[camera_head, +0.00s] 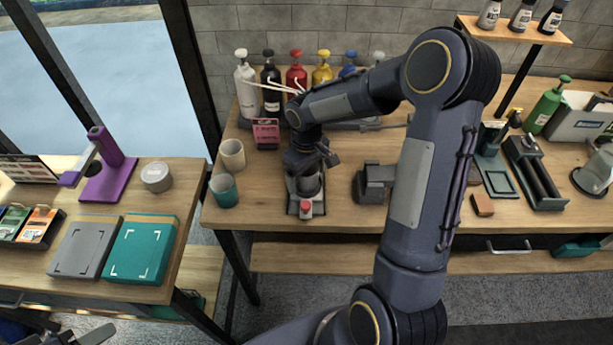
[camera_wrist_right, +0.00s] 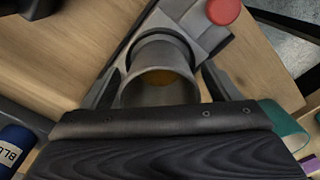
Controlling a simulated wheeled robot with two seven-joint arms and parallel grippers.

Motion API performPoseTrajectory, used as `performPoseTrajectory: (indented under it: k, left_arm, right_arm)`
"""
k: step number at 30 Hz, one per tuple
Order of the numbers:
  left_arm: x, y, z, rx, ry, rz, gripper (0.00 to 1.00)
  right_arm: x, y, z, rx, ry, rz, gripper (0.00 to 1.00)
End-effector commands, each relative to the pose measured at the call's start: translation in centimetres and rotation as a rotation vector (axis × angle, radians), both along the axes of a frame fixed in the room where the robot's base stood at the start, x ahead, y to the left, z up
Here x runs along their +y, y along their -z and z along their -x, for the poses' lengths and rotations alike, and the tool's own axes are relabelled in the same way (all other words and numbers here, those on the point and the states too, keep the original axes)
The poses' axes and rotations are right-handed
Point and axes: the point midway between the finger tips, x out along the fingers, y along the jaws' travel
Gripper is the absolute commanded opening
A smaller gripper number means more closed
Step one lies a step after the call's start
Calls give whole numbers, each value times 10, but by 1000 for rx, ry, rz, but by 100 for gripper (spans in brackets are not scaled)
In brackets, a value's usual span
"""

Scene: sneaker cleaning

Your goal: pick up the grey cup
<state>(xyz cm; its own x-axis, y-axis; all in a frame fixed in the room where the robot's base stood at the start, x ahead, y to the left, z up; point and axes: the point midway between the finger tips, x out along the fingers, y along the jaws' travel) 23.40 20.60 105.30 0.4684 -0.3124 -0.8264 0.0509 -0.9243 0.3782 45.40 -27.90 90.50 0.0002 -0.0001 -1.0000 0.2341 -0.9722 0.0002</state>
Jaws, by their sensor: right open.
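The grey cup (camera_wrist_right: 160,88) stands on a small grey stand with a red knob (camera_wrist_right: 223,10), with something brown inside it. My right gripper (camera_wrist_right: 160,85) is open, with one finger on each side of the cup; I cannot tell whether they touch it. In the head view, my right gripper (camera_head: 304,172) is over the cup (camera_head: 308,186) from above and hides part of it. A part of my left gripper (camera_head: 82,337) seems to show at the bottom left edge; its jaws are unclear.
A beige cup (camera_head: 232,154) and a teal cup (camera_head: 223,190) stand left of the stand. Several bottles (camera_head: 296,72) line the back. A grey device (camera_head: 374,183) sits close to the right. My right arm covers part of the bench.

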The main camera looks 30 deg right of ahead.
Motion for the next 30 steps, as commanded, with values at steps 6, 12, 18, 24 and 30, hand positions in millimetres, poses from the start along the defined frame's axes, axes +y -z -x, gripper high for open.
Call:
performPoseTrajectory:
  k: [6, 12, 18, 24, 30]
  left_arm:
    - [0, 0, 0, 0, 0, 0, 46]
    - [0, 0, 0, 0, 0, 0, 46]
    - [0, 0, 0, 0, 0, 0, 46]
    - [0, 0, 0, 0, 0, 0, 46]
    - [0, 2, 0, 0, 0, 0, 46]
  right_arm:
    - [0, 0, 0, 0, 0, 0, 64]
    - [0, 0, 0, 0, 0, 0, 38]
    - [0, -1, 0, 0, 0, 0, 31]
    - [0, -7, -1, -3, 1, 0, 31]
    - [0, -34, -1, -6, 2, 1, 31]
